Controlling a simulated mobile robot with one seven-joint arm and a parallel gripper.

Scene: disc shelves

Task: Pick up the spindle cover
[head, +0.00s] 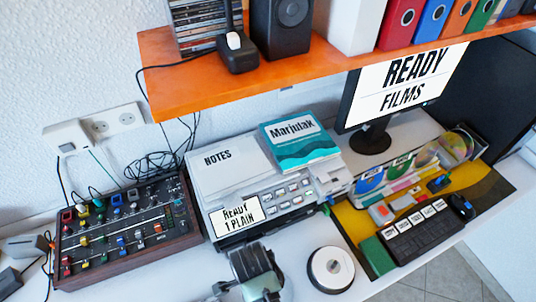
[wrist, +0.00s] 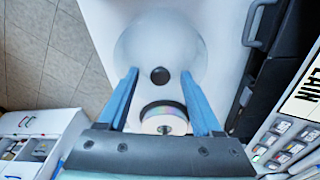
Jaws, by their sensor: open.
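The spindle cover (wrist: 160,42) is a round, pale translucent dome with a black knob (wrist: 160,76) at its middle, standing on the white worktop in the wrist view. My gripper (wrist: 159,74) is open, its two blue fingers apart, with the knob showing between the fingertips. I cannot tell the height of the fingertips above the knob. A disc spindle (wrist: 166,122) with a shiny disc stack lies nearer the gripper's palm. It also shows in the head view (head: 331,282), right of my arm's end. I cannot make out the cover clearly in the head view.
A printer (head: 262,207) stands behind my arm, and a mixer (head: 120,240) is at the left. A keyboard (head: 415,230) lies on a yellow and black mat at the right. An orange shelf (head: 180,92) overhangs the back. Tiled floor (wrist: 45,50) lies past the worktop edge.

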